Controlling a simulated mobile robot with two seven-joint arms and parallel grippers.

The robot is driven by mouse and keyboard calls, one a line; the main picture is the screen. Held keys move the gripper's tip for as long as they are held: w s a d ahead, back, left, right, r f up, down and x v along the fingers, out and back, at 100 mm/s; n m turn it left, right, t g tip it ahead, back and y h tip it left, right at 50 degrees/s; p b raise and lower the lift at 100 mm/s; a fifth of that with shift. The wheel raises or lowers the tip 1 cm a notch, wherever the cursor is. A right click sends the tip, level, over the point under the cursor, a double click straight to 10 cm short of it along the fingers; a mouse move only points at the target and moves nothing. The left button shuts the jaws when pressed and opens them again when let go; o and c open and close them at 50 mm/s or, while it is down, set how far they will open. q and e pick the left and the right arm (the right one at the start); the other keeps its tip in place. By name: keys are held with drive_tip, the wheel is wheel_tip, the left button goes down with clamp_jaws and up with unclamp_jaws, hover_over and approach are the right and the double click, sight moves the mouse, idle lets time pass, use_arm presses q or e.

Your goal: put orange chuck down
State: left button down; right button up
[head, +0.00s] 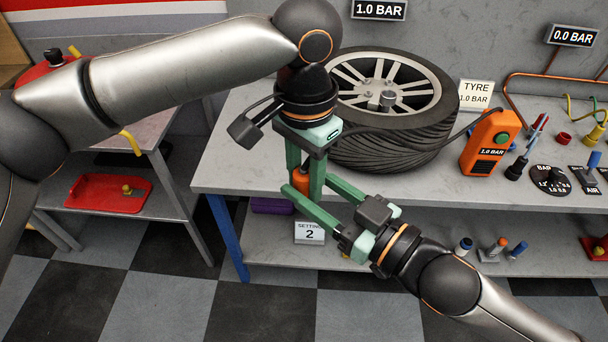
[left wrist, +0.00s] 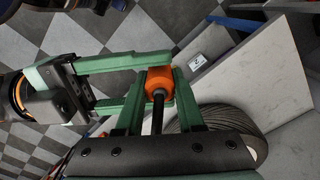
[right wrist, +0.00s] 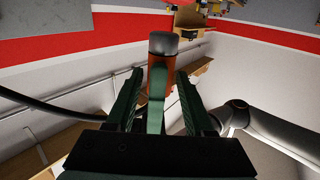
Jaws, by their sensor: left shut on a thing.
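The orange chuck (head: 301,176) is a small cylinder on a black hose, held in front of the bench's front edge. My left gripper (head: 305,180) points down and is shut on it. In the left wrist view, the orange chuck (left wrist: 159,83) sits between the fingertips, with the black hose below it. My right gripper (head: 312,200) reaches in from the lower right with its fingers apart.
A tyre (head: 400,140) lies on the grey bench (head: 235,160) behind the grippers. An orange inflator (head: 487,143) stands to its right, near a dial and several knobs. A sign reading 2 (head: 310,232) and a purple item (head: 271,205) are below. A red tray (head: 108,194) is at left.

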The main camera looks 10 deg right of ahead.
drive_tip(key=shift+o, duration=1.1)
drive_tip(key=shift+f, duration=0.1)
